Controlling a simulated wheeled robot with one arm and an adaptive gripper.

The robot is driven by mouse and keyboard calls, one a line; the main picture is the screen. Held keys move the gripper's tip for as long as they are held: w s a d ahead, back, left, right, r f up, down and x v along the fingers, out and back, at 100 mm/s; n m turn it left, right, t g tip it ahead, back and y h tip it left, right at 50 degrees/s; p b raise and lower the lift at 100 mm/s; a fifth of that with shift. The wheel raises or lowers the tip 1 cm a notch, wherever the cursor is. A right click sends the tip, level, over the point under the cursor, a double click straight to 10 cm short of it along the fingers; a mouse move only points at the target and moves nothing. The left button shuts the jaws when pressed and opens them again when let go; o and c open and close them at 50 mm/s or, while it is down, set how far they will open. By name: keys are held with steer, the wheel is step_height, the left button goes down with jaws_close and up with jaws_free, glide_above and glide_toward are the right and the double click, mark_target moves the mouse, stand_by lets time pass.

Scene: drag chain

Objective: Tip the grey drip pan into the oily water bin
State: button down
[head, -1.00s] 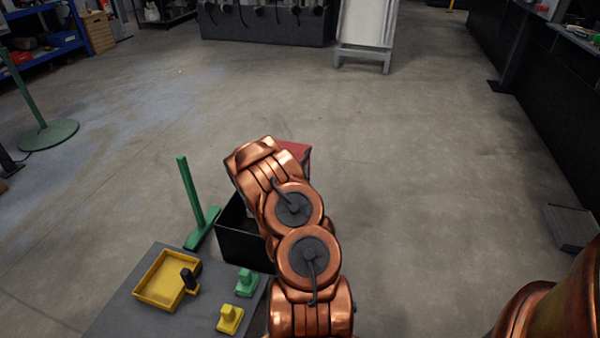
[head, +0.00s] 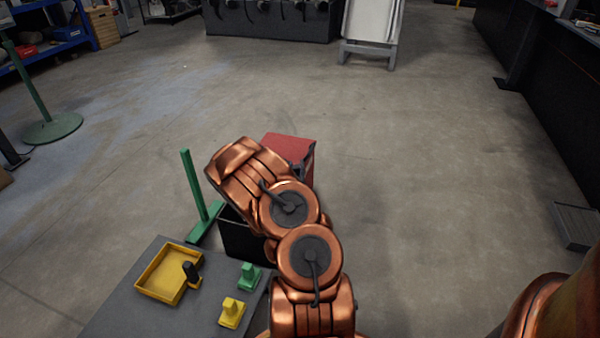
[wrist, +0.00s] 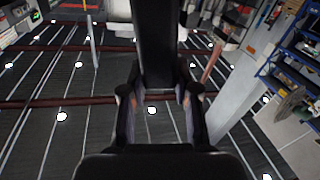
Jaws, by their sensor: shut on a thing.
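My gripper (wrist: 157,95) shows in the wrist view, its fingers shut on a dark bar-like part (wrist: 157,45), which I take to be the grey drip pan's handle. The pan's tray cannot be made out in either view. In the head view my arm hides the gripper and whatever it holds. A black open-topped bin (head: 238,238) stands beyond the grey table, partly behind my arm. A red-topped dark bin (head: 288,147) stands farther back. I cannot read which one is for oily water.
On the grey table (head: 130,310) are a yellow tray (head: 160,280) with a black handle, a green block (head: 249,277) and a yellow block (head: 232,312). A green post (head: 196,190) stands left of the black bin. Open floor lies to the right. The wrist view faces the ceiling.

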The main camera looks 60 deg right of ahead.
steer(key=w+a+r+n+b, duration=0.6)
steer(key=w+r+n+b, duration=0.2)
steer(key=w+b, duration=0.2)
steer(key=shift+w+a+n+b, duration=0.2)
steer(key=shift+w+n+b, duration=0.15)
steer(key=shift+w, duration=0.2)
stand_by(0.7)
stand_by(0.3)
